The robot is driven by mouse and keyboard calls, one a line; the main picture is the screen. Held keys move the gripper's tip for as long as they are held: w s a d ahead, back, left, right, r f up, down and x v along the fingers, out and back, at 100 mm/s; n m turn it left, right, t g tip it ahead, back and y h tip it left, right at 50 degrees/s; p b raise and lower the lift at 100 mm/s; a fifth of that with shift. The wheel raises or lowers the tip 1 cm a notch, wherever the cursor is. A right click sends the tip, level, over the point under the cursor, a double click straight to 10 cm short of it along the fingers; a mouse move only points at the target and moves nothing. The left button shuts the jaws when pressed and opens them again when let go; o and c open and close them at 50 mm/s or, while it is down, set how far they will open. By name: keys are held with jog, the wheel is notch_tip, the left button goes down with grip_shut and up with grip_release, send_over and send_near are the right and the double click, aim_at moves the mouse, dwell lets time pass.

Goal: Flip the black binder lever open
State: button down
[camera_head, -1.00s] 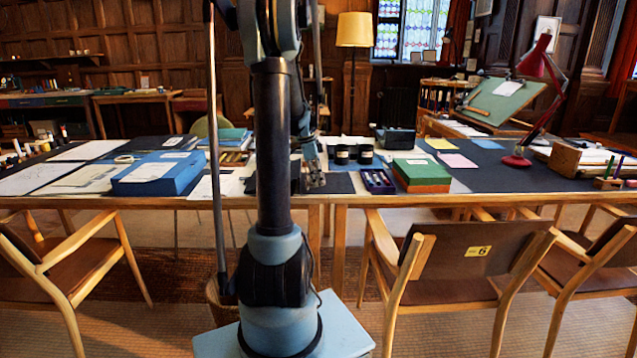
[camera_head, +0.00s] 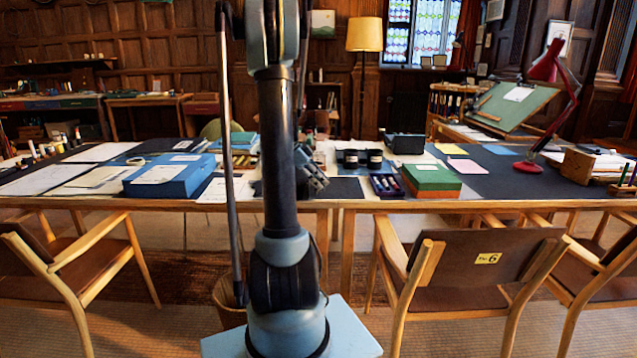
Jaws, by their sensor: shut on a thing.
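My gripper (camera_head: 313,172) is low over the middle of the desk, just right of my arm's dark column. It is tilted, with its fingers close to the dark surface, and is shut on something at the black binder. The lever itself is too small and too hidden to make out. My arm's column covers most of the spot where the binder lies, so its outline and whether the lever is up or down cannot be told.
A blue box (camera_head: 170,175) lies to the left. A pen tray (camera_head: 386,186) and a green box (camera_head: 432,178) are to the right. Dark jars (camera_head: 361,159) and a black case (camera_head: 404,143) stand behind. A red lamp (camera_head: 546,68) is at far right. Chairs (camera_head: 478,278) line the front.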

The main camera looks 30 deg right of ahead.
jog(key=c, duration=1.4)
grip_release()
jog(key=shift+c, duration=0.2)
jog(key=v, duration=1.2)
